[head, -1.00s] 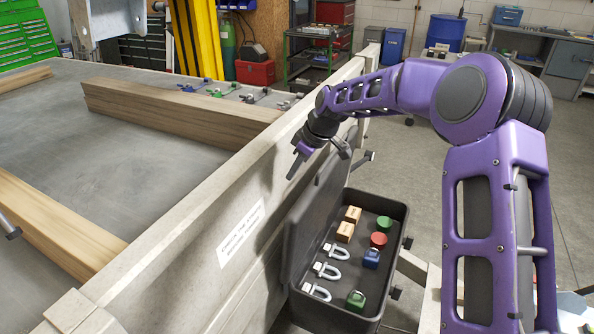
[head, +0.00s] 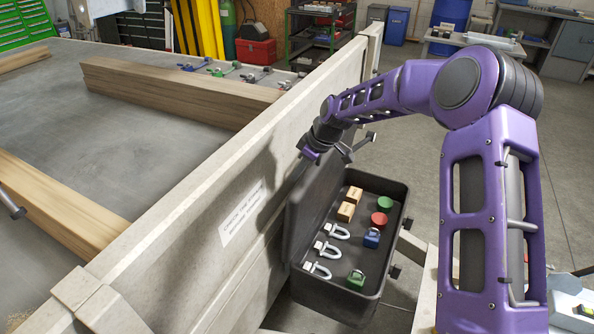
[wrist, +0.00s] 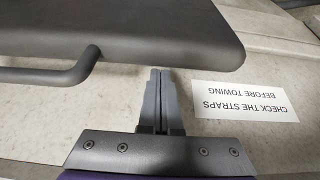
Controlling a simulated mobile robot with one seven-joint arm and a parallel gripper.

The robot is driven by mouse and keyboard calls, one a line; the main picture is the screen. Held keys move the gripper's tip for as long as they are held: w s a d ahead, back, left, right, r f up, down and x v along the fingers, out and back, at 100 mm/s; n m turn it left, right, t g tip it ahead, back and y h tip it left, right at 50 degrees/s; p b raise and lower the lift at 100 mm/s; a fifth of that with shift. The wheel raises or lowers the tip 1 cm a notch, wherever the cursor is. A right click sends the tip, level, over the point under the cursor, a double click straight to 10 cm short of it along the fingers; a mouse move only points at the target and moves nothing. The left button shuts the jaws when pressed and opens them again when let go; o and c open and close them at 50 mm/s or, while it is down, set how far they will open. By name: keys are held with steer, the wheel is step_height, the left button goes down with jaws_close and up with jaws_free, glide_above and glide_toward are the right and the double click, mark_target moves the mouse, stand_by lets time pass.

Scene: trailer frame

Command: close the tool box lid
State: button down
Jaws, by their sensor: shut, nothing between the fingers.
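The dark grey tool box (head: 400,240) stands open beside the trailer's side wall. Its lid (head: 314,195) is raised and leans toward the wall. In the box lie several shackles, padlocks, wooden blocks, and a red and a green round piece. In the head view my gripper (head: 305,170) is at the lid's upper far part, its fingertips partly hidden. In the wrist view my gripper (wrist: 162,75) is shut and empty, its tips beside the edge of the lid (wrist: 150,30), on the trailer wall side. A bar handle (wrist: 50,74) sticks out from the lid. I cannot tell whether the fingers touch the lid.
The trailer wall (head: 205,225) runs close along the lid and leaves a narrow gap there. Wooden beams (head: 180,95) lie on the trailer bed. A white label (wrist: 245,100) is on the wall. Open floor (head: 420,170) lies beyond the box.

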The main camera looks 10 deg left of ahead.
steer(key=s+d+f+b, duration=0.1)
steer(key=s+d+f, duration=0.15)
steer(key=d, duration=0.45)
steer(key=s+d+f+b, duration=0.2)
steer(key=d+f, duration=0.1)
steer(key=d, duration=0.4)
steer(key=s+d+f+b, duration=0.1)
steer(key=s+d+f, duration=0.1)
steer(key=d, duration=0.4)
steer(key=s+d+f+y+b, duration=0.1)
steer(key=d+f+b, duration=0.1)
steer(key=f, duration=0.5)
steer(key=s+d+f+y+b, duration=0.1)
steer(key=d+f+b, duration=0.1)
steer(key=d+f, duration=0.3)
steer(key=s+d+f+t+y+b, duration=0.1)
steer(key=s+d+f+b, duration=0.1)
steer(key=f, duration=0.7)
steer(key=shift+s+d+f+b, duration=0.1)
steer(key=shift+d+f+b, duration=0.15)
steer(key=shift+d, duration=0.3)
steer(key=shift+d+f+b, duration=0.1)
steer(key=shift+d+b, duration=0.15)
steer(key=shift+d, duration=0.3)
steer(key=a+r+p+v, duration=0.1)
steer(key=p+v, duration=0.2)
steer(key=v, duration=1.6)
steer(key=shift+w+r, duration=0.3)
steer(key=shift+w, duration=0.1)
